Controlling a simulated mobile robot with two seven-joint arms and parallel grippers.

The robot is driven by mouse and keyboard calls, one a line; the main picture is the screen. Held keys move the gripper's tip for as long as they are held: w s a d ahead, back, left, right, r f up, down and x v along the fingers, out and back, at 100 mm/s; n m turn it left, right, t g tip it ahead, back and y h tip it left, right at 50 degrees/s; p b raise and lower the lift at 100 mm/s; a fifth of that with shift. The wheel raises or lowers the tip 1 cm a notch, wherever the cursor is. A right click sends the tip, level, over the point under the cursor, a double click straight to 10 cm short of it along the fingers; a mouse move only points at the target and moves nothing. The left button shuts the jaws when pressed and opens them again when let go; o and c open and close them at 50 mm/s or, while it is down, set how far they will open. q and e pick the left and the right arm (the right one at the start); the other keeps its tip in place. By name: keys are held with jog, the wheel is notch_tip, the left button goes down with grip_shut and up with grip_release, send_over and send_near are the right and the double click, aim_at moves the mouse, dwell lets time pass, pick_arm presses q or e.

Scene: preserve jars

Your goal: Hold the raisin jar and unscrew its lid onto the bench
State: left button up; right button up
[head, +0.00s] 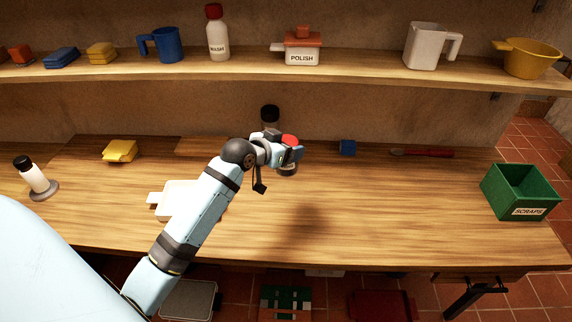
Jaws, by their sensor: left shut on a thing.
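My left gripper (294,154) reaches over the middle of the bench (360,215) and is shut on a small jar (287,170) with a red lid (289,140). The lid is on the jar, which looks upright. The fingers hide part of the jar, and its label is too small to read, so I cannot tell if it is the raisin jar. I cannot tell whether its base touches the bench. A second jar with a black lid (270,112) stands just behind, partly hidden by the gripper. My right gripper is not in view.
A green scraps bin (521,191) stands at the right end. The bench's front middle and right are clear.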

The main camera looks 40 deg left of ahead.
pick_arm(q)
jog(key=shift+r, duration=1.4)
jog(key=o, duration=0.3)
jog(key=c, duration=0.6)
